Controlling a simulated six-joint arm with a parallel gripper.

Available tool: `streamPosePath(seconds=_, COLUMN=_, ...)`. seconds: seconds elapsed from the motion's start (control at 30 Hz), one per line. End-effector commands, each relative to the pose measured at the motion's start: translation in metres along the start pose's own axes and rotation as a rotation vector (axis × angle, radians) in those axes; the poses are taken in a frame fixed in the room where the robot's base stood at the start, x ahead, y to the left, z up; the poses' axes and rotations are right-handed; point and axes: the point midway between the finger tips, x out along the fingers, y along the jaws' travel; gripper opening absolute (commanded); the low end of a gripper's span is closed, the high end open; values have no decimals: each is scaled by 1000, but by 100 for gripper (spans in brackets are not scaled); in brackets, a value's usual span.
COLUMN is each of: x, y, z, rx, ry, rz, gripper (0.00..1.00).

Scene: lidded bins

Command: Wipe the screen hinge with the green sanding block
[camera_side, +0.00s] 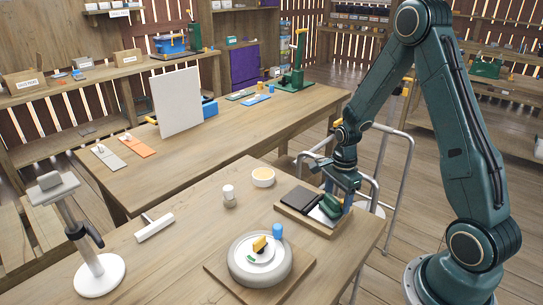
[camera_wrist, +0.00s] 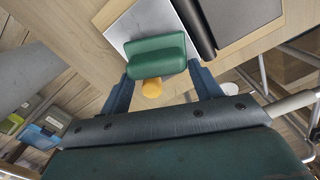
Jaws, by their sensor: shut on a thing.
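The green sanding block (camera_side: 329,207) is held between the two blue fingers of my gripper (camera_side: 338,195), at the right end of the near table. In the wrist view, the block (camera_wrist: 156,55) spans my gripper (camera_wrist: 161,64). The screen shows as a dark panel (camera_side: 301,199) beside a pale grey panel (camera_side: 317,215), both on a wooden board (camera_side: 291,212). The block is over the grey panel; I cannot tell if it touches. In the wrist view, the dark hinge strip (camera_wrist: 193,24) runs between the grey panel (camera_wrist: 143,24) and dark panel (camera_wrist: 242,16), just right of the block.
A round grey device (camera_side: 260,266) with a yellow piece and a blue cup (camera_side: 277,231) stand in front. A yellow-topped bowl (camera_side: 263,177), white jar (camera_side: 229,195) and white T-shaped tool (camera_side: 154,227) are farther left. A metal rail (camera_side: 407,160) stands behind the arm.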

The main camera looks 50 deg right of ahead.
Motion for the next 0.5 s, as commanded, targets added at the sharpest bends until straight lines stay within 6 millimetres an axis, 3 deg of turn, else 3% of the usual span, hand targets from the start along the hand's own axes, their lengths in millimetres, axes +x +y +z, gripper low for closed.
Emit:
streamPosePath(seconds=0.03, x=0, y=-4, z=-8, rx=14, ry=20, rz=-12, gripper=27)
streamPosePath(seconds=0.2, x=1, y=-4, z=-8, rx=14, ry=20, rz=-12, gripper=27)
streamPosePath(seconds=0.5, x=1, y=3, z=8, rx=11, ry=18, rz=-8, gripper=26)
